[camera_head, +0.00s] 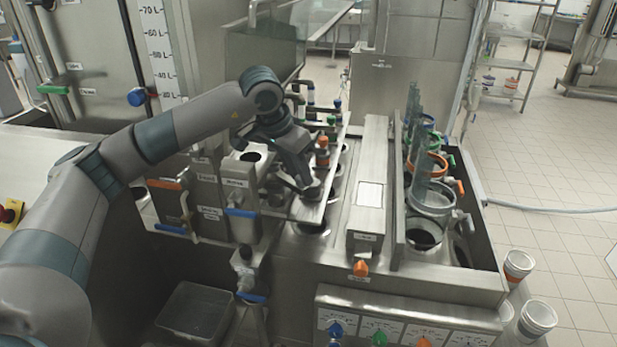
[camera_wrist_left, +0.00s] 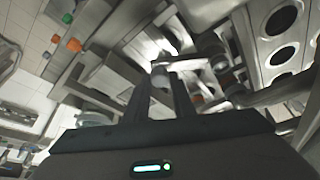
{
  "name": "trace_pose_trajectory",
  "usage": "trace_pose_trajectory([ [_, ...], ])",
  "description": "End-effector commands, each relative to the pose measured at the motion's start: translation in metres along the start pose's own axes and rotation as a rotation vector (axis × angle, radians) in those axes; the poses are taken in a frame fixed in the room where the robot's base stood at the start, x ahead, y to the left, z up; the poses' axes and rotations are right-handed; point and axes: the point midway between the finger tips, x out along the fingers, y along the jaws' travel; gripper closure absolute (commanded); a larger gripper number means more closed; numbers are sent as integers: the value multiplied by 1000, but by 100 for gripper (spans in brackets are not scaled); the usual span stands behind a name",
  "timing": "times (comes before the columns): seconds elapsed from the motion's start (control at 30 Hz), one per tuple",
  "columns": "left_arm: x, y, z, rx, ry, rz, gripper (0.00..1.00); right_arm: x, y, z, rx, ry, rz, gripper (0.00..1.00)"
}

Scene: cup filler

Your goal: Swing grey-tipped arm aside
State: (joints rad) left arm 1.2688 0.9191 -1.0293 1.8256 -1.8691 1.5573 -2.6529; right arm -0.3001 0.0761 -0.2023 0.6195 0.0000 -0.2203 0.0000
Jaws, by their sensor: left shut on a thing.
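My left gripper (camera_head: 302,186) reaches down from the left onto the steel filler bench. It is shut on the grey-tipped arm, at or near its grey tip (camera_head: 313,191). In the left wrist view, the fingers (camera_wrist_left: 163,92) point at a pale grey end (camera_wrist_left: 160,74), from which a thin steel bar runs right. The fingers partly hide the contact. My right gripper is not in view.
An orange-topped fitting (camera_head: 322,151) stands just behind the gripper, with green (camera_head: 331,119) and blue ones further back. A raised steel housing (camera_head: 369,185) is to the right. A box with an orange lever (camera_head: 164,184) is to the left.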

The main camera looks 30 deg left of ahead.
Motion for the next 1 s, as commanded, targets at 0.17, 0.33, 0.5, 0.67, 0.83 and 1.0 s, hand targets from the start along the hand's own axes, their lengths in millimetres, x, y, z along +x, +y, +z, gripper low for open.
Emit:
trace_pose_trajectory([
  [0.17,-1,-2,8,62,0,25,100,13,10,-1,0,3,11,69],
  [0.33,-4,-2,10,92,0,37,100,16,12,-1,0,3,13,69],
  [0.5,-5,-2,10,98,0,40,100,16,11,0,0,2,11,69],
  [0.67,-5,-2,10,97,0,39,100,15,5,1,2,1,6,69],
  [0.83,-5,-2,10,97,0,39,58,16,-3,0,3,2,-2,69],
  [1.0,-4,-2,10,97,0,39,58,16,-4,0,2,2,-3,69],
])
